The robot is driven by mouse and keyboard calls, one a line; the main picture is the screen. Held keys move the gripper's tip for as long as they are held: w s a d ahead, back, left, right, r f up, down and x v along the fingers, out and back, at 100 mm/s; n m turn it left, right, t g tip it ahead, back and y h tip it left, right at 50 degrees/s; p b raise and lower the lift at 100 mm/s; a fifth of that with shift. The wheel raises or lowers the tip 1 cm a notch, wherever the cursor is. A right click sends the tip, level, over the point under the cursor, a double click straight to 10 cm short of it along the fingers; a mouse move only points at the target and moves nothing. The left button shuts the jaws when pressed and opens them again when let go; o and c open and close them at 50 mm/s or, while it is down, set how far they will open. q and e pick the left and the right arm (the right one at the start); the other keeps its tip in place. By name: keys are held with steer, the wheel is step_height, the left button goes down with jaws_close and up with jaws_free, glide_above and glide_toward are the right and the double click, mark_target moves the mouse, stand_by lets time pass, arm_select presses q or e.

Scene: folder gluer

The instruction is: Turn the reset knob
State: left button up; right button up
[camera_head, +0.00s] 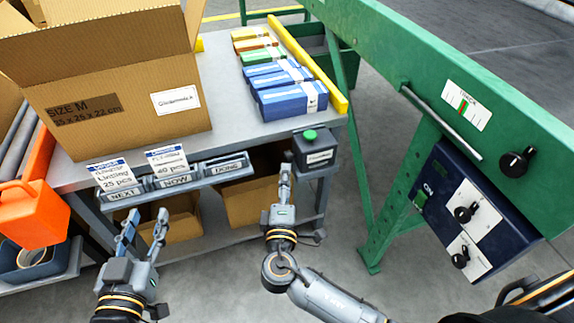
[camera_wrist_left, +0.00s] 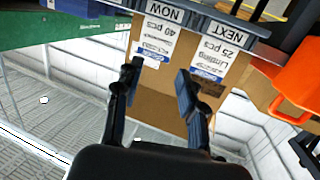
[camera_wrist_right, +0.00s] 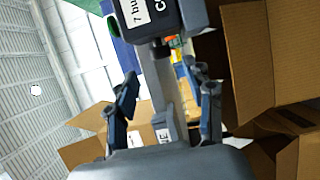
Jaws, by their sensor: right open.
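A dark counter box (camera_head: 319,157) with a green button on top stands at the right front corner of the table. A small dark knob (camera_wrist_right: 160,48) shows on that box in the right wrist view; it may be the reset knob, but no label is readable. My right gripper (camera_head: 286,172) is open and empty at the box's left; in the right wrist view its fingertips (camera_wrist_right: 160,78) lie short of the knob, one to each side. My left gripper (camera_head: 149,218) is open and empty in front of the table; its fingers also show apart (camera_wrist_left: 160,70).
A green machine (camera_head: 400,60) at the right carries black knobs (camera_head: 517,162) and a dark control panel (camera_head: 440,195). A large cardboard box (camera_head: 120,95) and blue carton stacks (camera_head: 285,90) stand on the table. Open cardboard boxes (camera_head: 245,205) sit below. An orange canister (camera_head: 30,213) is at the left.

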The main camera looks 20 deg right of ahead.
mark_target(287, 162)
arm_select(q)
steer(key=r, duration=0.1)
steer(key=r+t, duration=0.2)
steer(key=shift+w+d+r+h+b, duration=0.15)
steer(key=shift+d+r+h+b, duration=0.15)
steer(key=shift+r+h, duration=0.1)
arm_select(e)
steer(key=x, duration=0.6)
jaws_close()
